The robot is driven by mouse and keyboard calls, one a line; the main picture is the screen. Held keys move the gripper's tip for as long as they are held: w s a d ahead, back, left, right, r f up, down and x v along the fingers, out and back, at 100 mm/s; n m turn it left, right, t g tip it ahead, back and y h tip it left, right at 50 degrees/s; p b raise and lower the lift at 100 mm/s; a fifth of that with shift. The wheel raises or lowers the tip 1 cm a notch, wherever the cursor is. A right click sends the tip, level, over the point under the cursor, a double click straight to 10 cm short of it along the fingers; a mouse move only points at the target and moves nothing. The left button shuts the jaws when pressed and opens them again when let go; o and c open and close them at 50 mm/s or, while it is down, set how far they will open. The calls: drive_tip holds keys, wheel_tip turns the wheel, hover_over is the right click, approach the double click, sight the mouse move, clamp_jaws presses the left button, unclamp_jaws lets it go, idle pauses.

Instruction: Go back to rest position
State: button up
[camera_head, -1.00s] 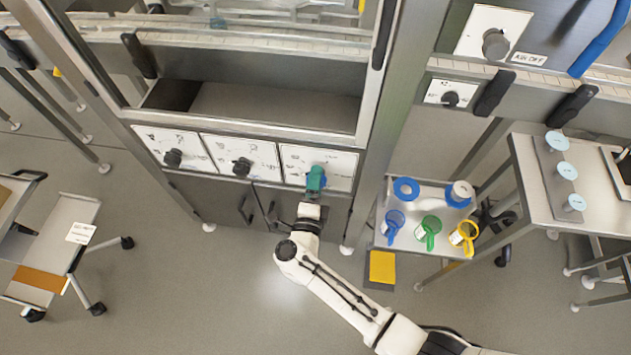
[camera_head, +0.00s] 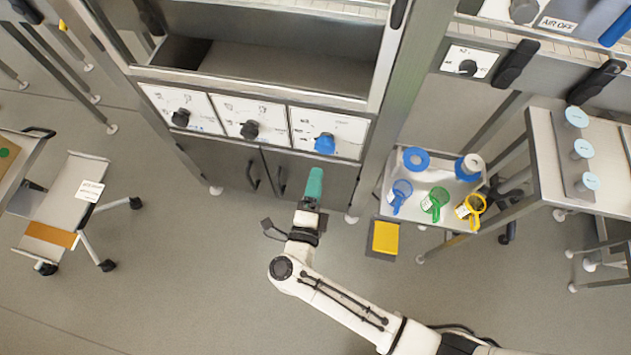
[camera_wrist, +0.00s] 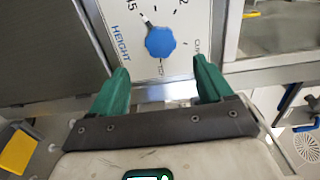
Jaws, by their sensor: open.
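My gripper (camera_head: 314,184) has green fingers and is held in front of the steel cabinet, below and apart from the blue knob (camera_head: 325,143) on the right white dial panel (camera_head: 347,132). In the wrist view, the two green fingers of my gripper (camera_wrist: 160,88) stand wide apart with nothing between them. The blue knob (camera_wrist: 160,42) shows just beyond them on a panel marked HEIGHT.
Two black knobs (camera_head: 249,129) sit on the panels to the left. A small table (camera_head: 382,210) at right holds blue, green and yellow jugs. A cart (camera_head: 60,210) stands at far left. Open floor (camera_head: 200,270) lies around my arm.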

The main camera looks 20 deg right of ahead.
drive_tip(key=shift+w, duration=0.1)
drive_tip(key=w+a+r+n+y, duration=0.2)
drive_tip(key=a+r+n+y, duration=0.15)
drive_tip(key=n+y, duration=0.6)
drive_tip(key=w+a+r+n+y, duration=0.1)
drive_tip(key=a+r+n+y, duration=0.25)
drive_tip(key=n+y, duration=0.6)
drive_tip(key=s+d+f+n+g+h, duration=0.2)
drive_tip(key=s+d+n+g+h, duration=0.3)
drive_tip(key=s+d+g, duration=0.8)
drive_tip(key=s+d+h, duration=0.3)
drive_tip(key=s+d, duration=0.5)
drive_tip(key=s, duration=0.3)
drive_tip(key=shift+d+f+n+g+h, duration=0.2)
drive_tip(key=shift+f+n+g+h, duration=0.1)
drive_tip(key=shift+f+n, duration=0.1)
